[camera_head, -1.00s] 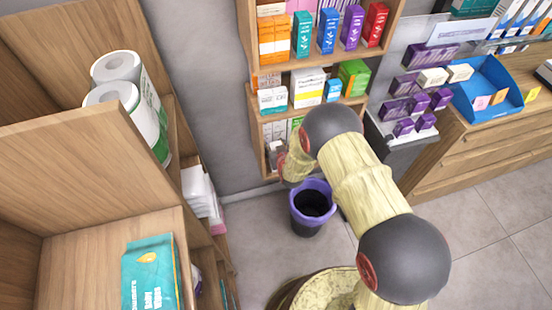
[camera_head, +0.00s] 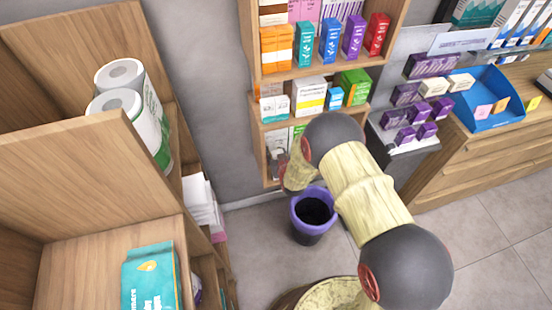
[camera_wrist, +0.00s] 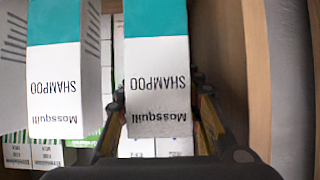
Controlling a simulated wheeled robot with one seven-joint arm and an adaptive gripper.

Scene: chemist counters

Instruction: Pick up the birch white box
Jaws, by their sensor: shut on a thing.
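In the wrist view, a white and teal box (camera_wrist: 157,75) with the upside-down words "Mossquill SHAMPOO" stands between the fingers of my gripper (camera_wrist: 160,108). The fingers press on its two sides, near its lower end in the picture. A like white and teal shampoo box (camera_wrist: 60,85) stands just left of it, with a narrow gap between them. In the head view my gripper is mostly hidden behind my arm, at the lowest visible bay of the wall shelf (camera_head: 262,150). I cannot tell the held box apart there.
More white boxes (camera_wrist: 30,155) lie below in the wrist view. A wooden side panel (camera_wrist: 258,80) is close on the right. In the head view, a purple bin (camera_head: 313,213) stands on the floor under my arm, and a wooden cabinet (camera_head: 95,175) is at left.

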